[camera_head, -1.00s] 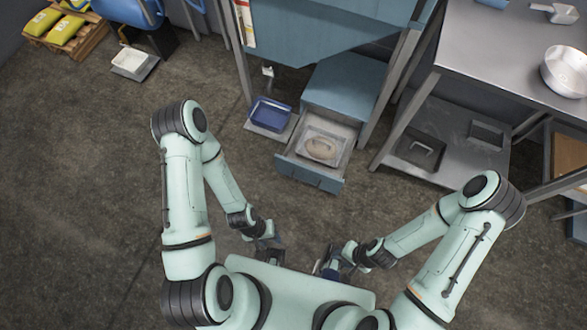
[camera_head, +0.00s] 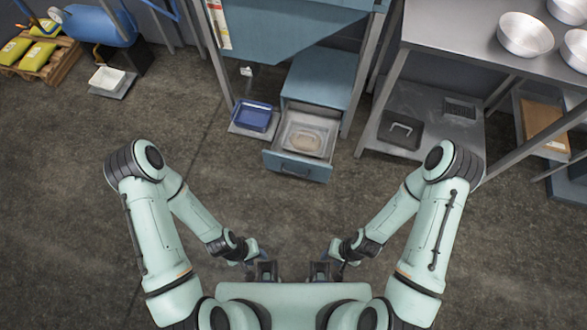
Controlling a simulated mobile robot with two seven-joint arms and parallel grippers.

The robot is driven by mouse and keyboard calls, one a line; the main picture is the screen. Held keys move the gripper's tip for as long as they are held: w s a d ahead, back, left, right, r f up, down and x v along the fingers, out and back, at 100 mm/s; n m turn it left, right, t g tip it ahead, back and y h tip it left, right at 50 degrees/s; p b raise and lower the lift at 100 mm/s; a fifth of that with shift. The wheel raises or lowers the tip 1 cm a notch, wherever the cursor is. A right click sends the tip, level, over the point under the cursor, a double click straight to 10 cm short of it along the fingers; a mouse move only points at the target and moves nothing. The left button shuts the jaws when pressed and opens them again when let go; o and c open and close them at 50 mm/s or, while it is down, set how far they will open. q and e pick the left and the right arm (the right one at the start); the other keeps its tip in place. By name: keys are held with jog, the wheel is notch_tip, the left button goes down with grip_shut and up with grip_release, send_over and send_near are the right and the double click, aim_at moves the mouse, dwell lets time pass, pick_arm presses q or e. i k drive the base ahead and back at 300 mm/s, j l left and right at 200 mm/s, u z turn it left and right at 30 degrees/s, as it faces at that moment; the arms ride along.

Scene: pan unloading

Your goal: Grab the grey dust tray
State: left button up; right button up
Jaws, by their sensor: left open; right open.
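A grey tray (camera_head: 289,136) with a pale brown patch in it sits inside the pulled-out drawer (camera_head: 297,168) of the blue cabinet. It appears to be the grey dust tray. My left gripper (camera_head: 264,272) is open and empty, low in the picture near my body. My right gripper (camera_head: 320,272) is open and empty beside it, to the right. Both are well short of the drawer, with bare floor between. The fingertips are small and partly dark.
A blue tray (camera_head: 254,117) lies on a flat plate left of the drawer. A dark tray with a handle (camera_head: 400,130) lies on the right table's lower shelf. Metal bowls (camera_head: 525,36) stand on the tabletop. Table legs flank the drawer. The floor (camera_head: 230,195) ahead is clear.

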aim_at(307, 138)
jog(key=i+j+u, duration=0.15)
jog(key=i, duration=0.25)
jog(key=i+j+u, duration=0.15)
jog(key=i+j, duration=0.15)
jog(key=i+j+u, duration=0.15)
jog(key=i, duration=0.35)
